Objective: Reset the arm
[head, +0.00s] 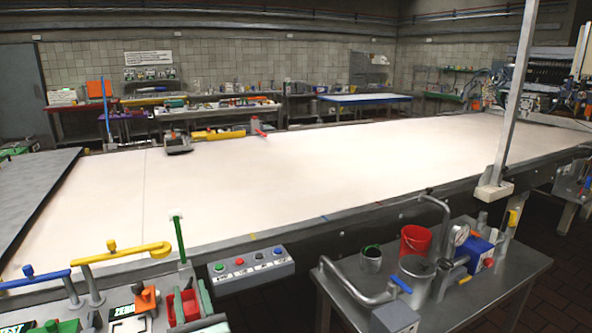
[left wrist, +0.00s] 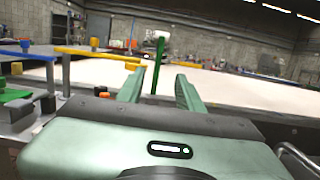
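My left gripper (head: 189,293) shows at the bottom edge of the head view, low and left of centre. In the left wrist view its two green fingers (left wrist: 157,88) stand apart with nothing held between them. A thin green post (head: 180,240) stands beyond the fingertips; it also shows between the fingers in the left wrist view (left wrist: 158,66). I cannot see it touching either finger. My right gripper is in neither view.
A long pale work table (head: 300,175) lies clear across the middle. A button box (head: 250,268) is on its near edge. Yellow (head: 120,253) and blue (head: 35,279) levers stand at left. A metal side table (head: 480,290) holds a red bucket (head: 416,241) and pipes.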

